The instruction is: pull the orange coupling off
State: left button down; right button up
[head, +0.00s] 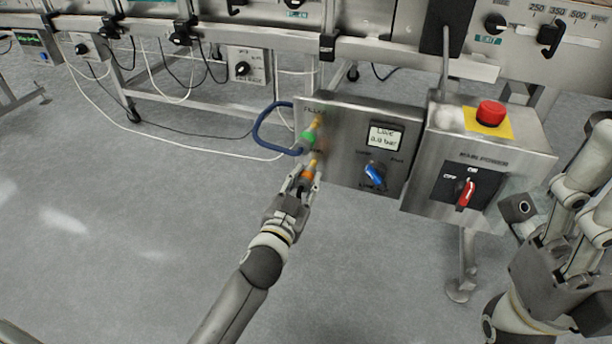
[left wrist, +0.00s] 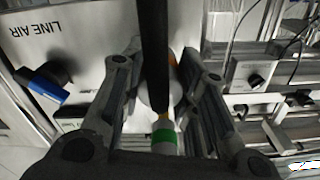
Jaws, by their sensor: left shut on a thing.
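The orange coupling (head: 307,175) sits at the lower brass fitting (head: 313,163) on the left side of the steel panel box. My left gripper (head: 305,182) is shut on it from below, fingers on either side. Whether the coupling is still seated on the fitting I cannot tell. In the left wrist view a dark bar-like shape runs down between the fingers and hides most of the held part; only a bit of orange shows behind it. The green coupling (head: 308,140) is just above, also seen in the left wrist view (left wrist: 164,137). My right gripper is partly in view at the right; its jaw state is unclear.
A blue hose (head: 262,128) loops left from the green coupling. The panel box (head: 345,135) carries a gauge display (head: 385,137) and a blue knob (head: 374,174). The main power box (head: 430,190) with a red button (head: 490,113) stands to its right. Floor to the left is clear.

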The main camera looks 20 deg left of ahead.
pick_arm(q)
jog(key=c, duration=1.1)
grip_release()
jog(key=shift+s, duration=0.1)
jog(key=s, duration=1.2)
jog(key=shift+a, duration=0.15)
